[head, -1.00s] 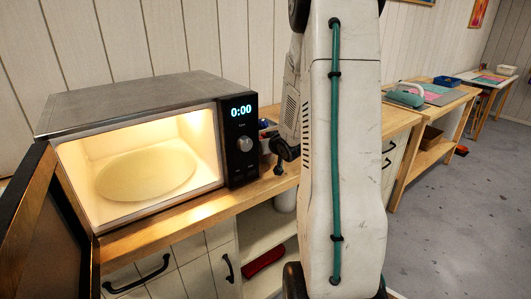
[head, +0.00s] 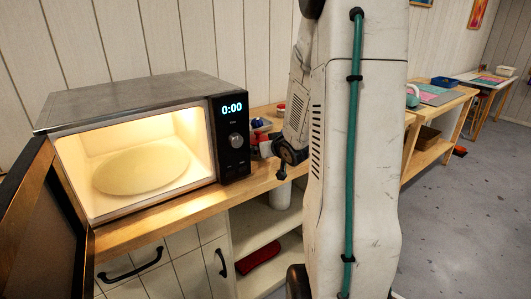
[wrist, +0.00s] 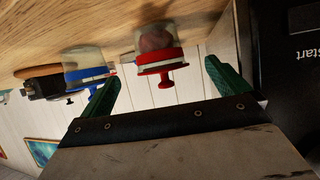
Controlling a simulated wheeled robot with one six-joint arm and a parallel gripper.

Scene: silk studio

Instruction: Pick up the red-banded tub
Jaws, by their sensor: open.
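The red-banded tub (wrist: 158,48) is a clear, round tub with reddish contents and a red band and knob. In the wrist view it appears upside down against the wooden counter, ahead of my gripper (wrist: 162,72) and in line with the gap between its green fingers. My gripper is open, with nothing between the fingers, and apart from the tub. In the head view my arm covers part of the counter. A small red patch (head: 265,148) shows beside the microwave, too small to identify surely.
A blue-banded tub (wrist: 86,68) stands beside the red one, with a dark object (wrist: 45,84) beyond. The microwave (head: 140,100) stands close by, its door (head: 45,225) open and its lit inside empty but for the turntable (head: 142,168). A red object (head: 260,256) lies on the shelf below.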

